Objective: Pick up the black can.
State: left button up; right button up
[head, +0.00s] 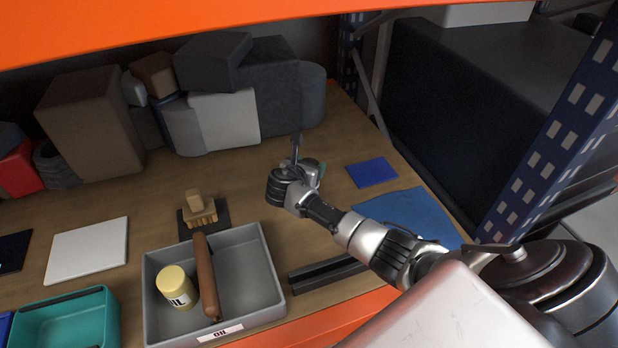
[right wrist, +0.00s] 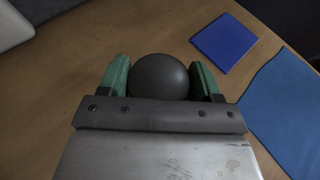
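The black can shows as a dark, smooth round shape (right wrist: 160,77) in the right wrist view. It lies between the two green-padded fingers of my right gripper (right wrist: 160,80). The fingers flank it closely on both sides; I cannot tell whether they press on it. Its lower part is hidden behind the gripper body. In the head view my right gripper (head: 310,168) is over the middle of the wooden shelf (head: 335,140), and I cannot clearly make out the can there. My left gripper is not in view.
A grey bin (head: 255,280) holds a yellow-lidded can (head: 175,285) and a brown roll (head: 206,275). A brush (head: 198,212), a blue square (head: 372,172), a blue cloth (head: 410,212) and a white panel (head: 88,250) lie nearby. Boxes and bags (head: 225,115) fill the back.

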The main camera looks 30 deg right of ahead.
jog(key=c, duration=0.5)
jog(key=shift+c, duration=0.5)
jog(key=shift+r, duration=0.15)
